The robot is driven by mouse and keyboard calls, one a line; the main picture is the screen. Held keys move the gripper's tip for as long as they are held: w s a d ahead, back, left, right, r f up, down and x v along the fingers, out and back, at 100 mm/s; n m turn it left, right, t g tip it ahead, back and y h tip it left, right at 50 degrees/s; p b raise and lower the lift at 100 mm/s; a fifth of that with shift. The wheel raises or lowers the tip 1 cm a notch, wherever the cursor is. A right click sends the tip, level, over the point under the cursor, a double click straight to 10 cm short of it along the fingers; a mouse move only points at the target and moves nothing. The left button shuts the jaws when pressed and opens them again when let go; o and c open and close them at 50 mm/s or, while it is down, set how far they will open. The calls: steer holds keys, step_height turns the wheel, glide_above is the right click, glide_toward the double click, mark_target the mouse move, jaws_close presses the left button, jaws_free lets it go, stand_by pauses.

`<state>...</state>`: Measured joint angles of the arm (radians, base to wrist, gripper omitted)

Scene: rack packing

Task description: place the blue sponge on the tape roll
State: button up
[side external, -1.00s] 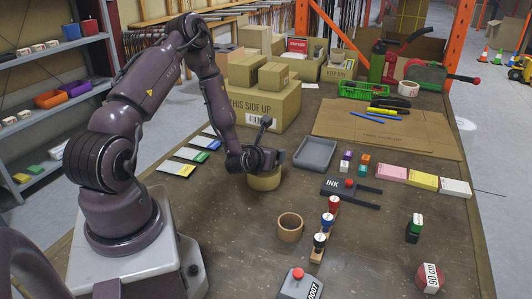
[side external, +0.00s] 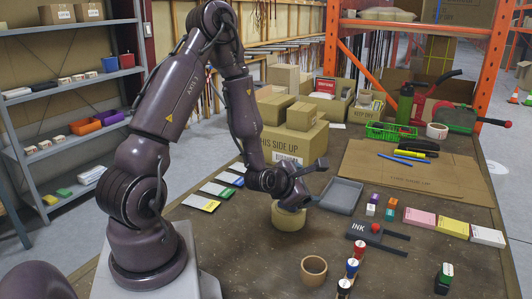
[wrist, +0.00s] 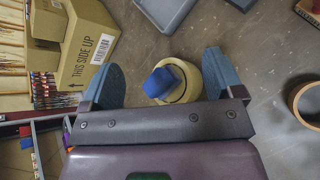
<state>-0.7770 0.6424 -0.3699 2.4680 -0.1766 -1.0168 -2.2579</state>
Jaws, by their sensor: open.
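The tape roll (side external: 288,217) is a wide tan ring standing flat on the table. It also shows in the wrist view (wrist: 191,72). The blue sponge (wrist: 163,82) is a small blue block over the roll's left part in the wrist view, apparently resting on it and looking tilted. Its exact contact is hard to judge. My gripper (wrist: 162,66) is open, with one finger on each side of the roll and sponge and visible gaps to both. In the side view my gripper (side external: 293,203) is just above the roll, and the sponge is hidden.
A grey tray (side external: 342,196) lies close behind the roll. A brown ring-shaped cup (side external: 313,269) and a row of stamps (side external: 352,268) stand in front, with an ink pad (side external: 368,229) to the right. A large carton (side external: 290,140) stands behind.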

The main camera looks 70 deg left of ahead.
steer(key=s+d+r+m+g+h, duration=0.1)
steer(key=d+r+m+h, duration=0.1)
steer(key=d+r+m, duration=0.65)
steer(key=s+d+r+m+g+h, duration=0.1)
steer(key=d+r+m+h, duration=0.3)
steer(key=m, duration=0.8)
steer(key=s+d+r+m+g, duration=0.1)
steer(key=s+d+r+m, duration=0.1)
steer(key=s+r+m, duration=0.2)
steer(key=s+d+r+m+g, duration=0.1)
steer(key=s+r+m, duration=0.3)
steer(key=s+m, duration=0.5)
steer(key=shift+s+d+r+m+g, duration=0.15)
steer(key=shift+d+r+m+g, duration=0.2)
steer(key=shift+d+m, duration=0.4)
